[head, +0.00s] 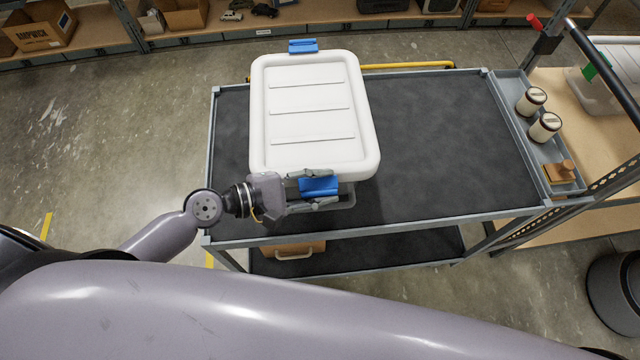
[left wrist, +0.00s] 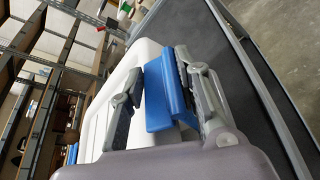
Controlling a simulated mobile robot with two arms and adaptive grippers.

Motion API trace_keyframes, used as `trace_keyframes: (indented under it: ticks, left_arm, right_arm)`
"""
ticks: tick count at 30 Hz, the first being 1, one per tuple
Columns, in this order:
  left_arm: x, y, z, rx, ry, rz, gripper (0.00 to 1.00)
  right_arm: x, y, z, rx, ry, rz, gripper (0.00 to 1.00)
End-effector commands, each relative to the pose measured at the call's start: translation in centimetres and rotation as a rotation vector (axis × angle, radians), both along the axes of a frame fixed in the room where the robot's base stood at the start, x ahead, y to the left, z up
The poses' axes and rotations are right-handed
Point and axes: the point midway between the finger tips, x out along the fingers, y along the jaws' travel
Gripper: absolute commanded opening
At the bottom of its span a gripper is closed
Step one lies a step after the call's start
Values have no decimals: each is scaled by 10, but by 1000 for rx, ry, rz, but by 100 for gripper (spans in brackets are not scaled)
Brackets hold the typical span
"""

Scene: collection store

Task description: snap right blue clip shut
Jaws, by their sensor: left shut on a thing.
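A white-lidded storage box (head: 310,110) stands on the dark top of a grey cart (head: 440,140). One blue clip (head: 303,46) is at the box's far end. The other blue clip (head: 319,187) is at its near end, between the fingers of my left gripper (head: 316,188). In the left wrist view this clip (left wrist: 163,95) lies between the two grey fingers (left wrist: 165,98), and the white lid (left wrist: 100,115) is beside it. The left gripper is shut on the clip. Whether the clip is latched cannot be told. My right gripper does not show.
Two jars (head: 545,126) and a wooden-handled brush (head: 561,172) lie in the cart's right side tray. The cart top right of the box is clear. A workbench (head: 580,110) stands at the right, and shelves (head: 95,32) line the back.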

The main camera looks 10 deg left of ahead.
Motion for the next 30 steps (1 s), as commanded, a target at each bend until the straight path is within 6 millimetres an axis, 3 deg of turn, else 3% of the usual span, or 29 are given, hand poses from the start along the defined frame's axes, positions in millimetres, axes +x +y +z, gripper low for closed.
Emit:
trace_keyframes:
  ticks: [5,6,16,30]
  left_arm:
    - [4,2,3,3,-15,9,0]
    - [4,2,3,3,-15,9,32]
    - [2,1,1,1,-6,4,54]
    - [0,2,1,2,-2,2,55]
  right_arm:
    - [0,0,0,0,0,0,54]
    - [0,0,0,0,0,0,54]
    - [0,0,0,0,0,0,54]
    - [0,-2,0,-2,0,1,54]
